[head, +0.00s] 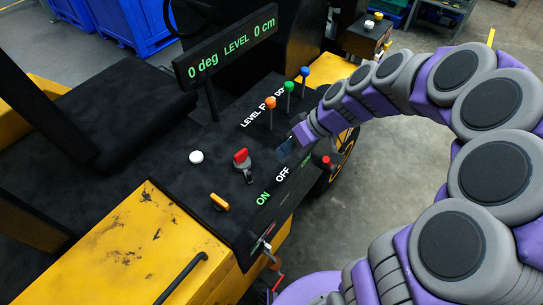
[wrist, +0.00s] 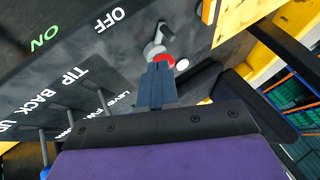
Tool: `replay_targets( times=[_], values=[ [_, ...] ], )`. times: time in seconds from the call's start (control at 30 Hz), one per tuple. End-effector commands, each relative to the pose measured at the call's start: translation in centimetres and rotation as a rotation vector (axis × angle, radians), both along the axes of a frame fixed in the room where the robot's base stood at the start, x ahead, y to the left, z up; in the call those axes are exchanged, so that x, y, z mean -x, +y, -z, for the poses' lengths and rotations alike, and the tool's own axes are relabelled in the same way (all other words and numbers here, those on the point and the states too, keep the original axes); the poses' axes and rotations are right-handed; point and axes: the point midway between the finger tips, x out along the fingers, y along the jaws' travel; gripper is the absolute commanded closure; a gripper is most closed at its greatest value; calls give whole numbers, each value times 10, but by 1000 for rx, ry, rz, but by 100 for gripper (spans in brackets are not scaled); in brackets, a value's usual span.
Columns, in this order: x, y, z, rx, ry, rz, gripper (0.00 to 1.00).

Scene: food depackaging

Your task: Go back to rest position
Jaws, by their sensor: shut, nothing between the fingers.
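My gripper (head: 284,149) hovers at the right side of the black control panel (head: 215,170), beside the OFF lettering and below the coloured levers. In the wrist view my gripper (wrist: 157,72) points at the red-topped key switch (wrist: 164,60), its fingers together with nothing held. The fingertips overlap the red part in that picture; I cannot tell whether they touch it. In the head view the red key switch (head: 242,160) stands clear to the left of my gripper. My purple and grey arm curves in from the right.
Orange (head: 270,103), green (head: 289,87) and blue (head: 305,72) levers rise close behind my gripper. A display (head: 226,50) reads 0 deg, level 0 cm. A white button (head: 196,157) and yellow switch (head: 219,202) sit on the panel. Open concrete floor (head: 385,165) lies right.

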Motion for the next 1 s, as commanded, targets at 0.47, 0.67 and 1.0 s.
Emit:
replay_targets(
  times=[0.47, 0.67, 1.0],
  values=[
    [1, -35, -45, 0, 2, 1, 100],
    [4, -34, -46, 5, 7, 0, 100],
    [101, -24, -61, 220, 179, 99, 100]
  ],
)
